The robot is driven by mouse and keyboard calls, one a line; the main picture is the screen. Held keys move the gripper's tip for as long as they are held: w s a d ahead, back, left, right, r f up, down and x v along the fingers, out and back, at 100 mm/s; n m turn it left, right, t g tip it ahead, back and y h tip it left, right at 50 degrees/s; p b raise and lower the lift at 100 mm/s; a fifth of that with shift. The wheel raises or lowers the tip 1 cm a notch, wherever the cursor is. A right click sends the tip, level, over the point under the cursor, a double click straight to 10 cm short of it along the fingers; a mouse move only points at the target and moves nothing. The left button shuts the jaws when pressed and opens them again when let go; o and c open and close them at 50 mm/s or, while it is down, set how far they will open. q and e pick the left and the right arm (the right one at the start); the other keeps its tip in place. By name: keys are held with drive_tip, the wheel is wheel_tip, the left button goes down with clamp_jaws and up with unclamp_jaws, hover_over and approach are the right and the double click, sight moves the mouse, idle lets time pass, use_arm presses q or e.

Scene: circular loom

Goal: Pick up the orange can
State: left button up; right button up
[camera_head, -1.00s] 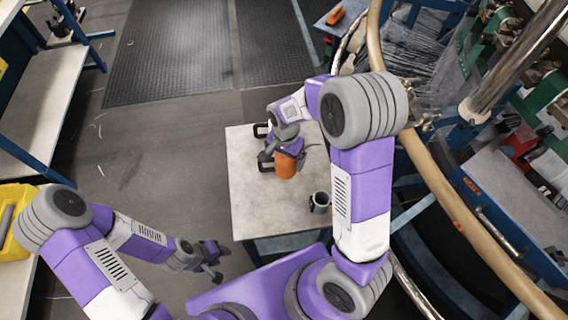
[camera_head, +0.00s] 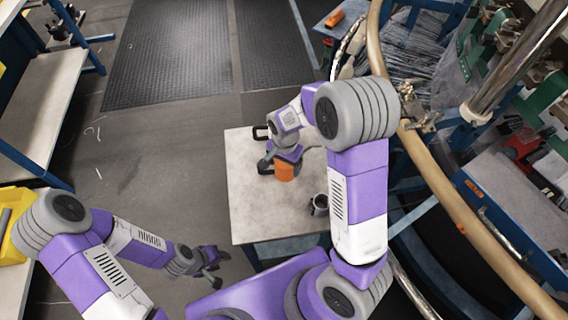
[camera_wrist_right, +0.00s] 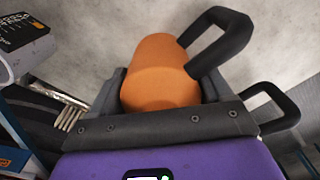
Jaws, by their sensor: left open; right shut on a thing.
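The orange can (camera_head: 284,170) is at my right gripper (camera_head: 287,156) over the pale table, at its upper middle in the head view. In the right wrist view the can (camera_wrist_right: 158,75) lies between the two dark fingers of my right gripper (camera_wrist_right: 160,95), which is shut on it. Its lower end is hidden behind the gripper's edge. I cannot tell whether the can touches the table. My left gripper (camera_head: 213,270) is open and empty, left of the table.
Black handle-shaped loops (camera_wrist_right: 225,40) (camera_wrist_right: 280,110) stand close beside the can; what they belong to is unclear. A dark grey mug (camera_head: 319,204) stands on the pale table (camera_head: 255,215), whose front left is clear. The loom's tan ring (camera_head: 440,185) curves past on the right.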

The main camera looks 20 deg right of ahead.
wheel_tip(320, 180, up, 10)
drive_tip(key=p, duration=0.4)
